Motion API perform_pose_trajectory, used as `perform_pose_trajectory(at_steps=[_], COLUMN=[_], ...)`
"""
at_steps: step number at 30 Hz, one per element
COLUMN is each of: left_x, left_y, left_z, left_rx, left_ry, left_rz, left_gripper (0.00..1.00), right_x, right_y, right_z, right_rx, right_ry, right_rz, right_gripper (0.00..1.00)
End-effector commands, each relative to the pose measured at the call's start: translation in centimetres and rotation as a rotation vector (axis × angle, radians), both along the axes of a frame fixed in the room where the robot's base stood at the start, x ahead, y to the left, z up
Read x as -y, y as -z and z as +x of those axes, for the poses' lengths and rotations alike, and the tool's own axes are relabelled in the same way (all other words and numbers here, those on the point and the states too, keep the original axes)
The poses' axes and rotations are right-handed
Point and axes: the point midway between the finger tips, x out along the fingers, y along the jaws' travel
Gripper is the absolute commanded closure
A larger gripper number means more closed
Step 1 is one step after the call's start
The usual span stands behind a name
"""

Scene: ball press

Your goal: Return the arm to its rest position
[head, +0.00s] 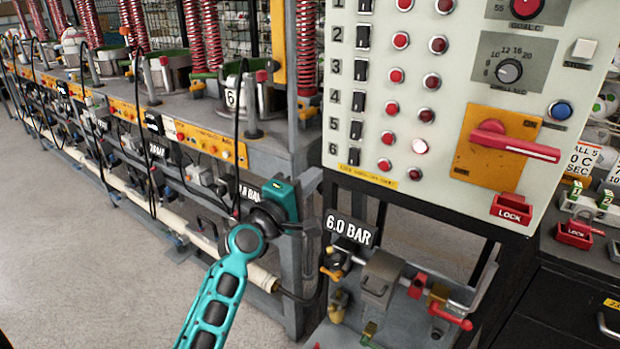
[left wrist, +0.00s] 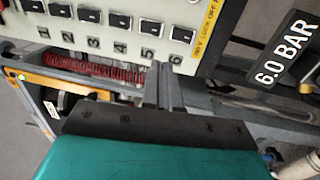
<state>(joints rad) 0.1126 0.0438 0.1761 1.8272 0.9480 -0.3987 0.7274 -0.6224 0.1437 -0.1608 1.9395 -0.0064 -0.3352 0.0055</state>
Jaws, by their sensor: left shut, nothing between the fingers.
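My left arm, teal and black, comes in from the bottom of the head view. Its left gripper (head: 304,226) is in front of the corner of the press bench frame, just left of the black "6.0 BAR" sign (head: 352,230). The gripper is shut and empty; its fingers are small and dark here. The sign also shows there at the upper right (left wrist: 286,50). My right gripper is not in view.
A control panel (head: 352,185) with numbered switches and a red-handled rotary switch (head: 515,145) stands right of the gripper. Valves and pipes (head: 385,275) are below it. The press bench (head: 270,155) runs away to the left. Open floor (head: 60,250) lies at the lower left.

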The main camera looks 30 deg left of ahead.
Motion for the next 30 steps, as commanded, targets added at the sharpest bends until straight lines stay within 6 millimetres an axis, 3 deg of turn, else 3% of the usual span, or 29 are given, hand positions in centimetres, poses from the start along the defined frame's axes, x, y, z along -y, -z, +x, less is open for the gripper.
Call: perform_pose_trajectory(at_steps=[11,14,17,20,24,27,30], left_x=[0.0,0.2,0.9,2.3,4.5,6.1,7.2], left_y=[0.0,0.8,4.0,9.4,17.5,21.9,24.9], left_z=[0.0,-0.2,-1.5,-4.4,-10.8,-15.8,-20.2], left_rx=[0.000,-0.014,-0.070,-0.157,-0.267,-0.306,-0.311], left_ry=[0.000,-0.002,-0.006,0.008,0.095,0.196,0.299], left_rz=[0.001,0.032,0.166,0.422,0.874,1.167,1.401], left_gripper=[1.00,1.00,1.00,1.00,1.00,1.00,1.00], right_x=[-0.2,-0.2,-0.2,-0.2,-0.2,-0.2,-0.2], right_y=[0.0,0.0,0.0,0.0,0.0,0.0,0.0], right_z=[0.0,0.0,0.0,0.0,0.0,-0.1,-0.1], right_rx=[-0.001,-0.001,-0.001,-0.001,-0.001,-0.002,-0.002], right_ry=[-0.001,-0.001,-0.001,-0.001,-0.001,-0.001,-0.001], right_rz=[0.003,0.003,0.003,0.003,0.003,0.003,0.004], right_gripper=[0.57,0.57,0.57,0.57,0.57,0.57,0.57])
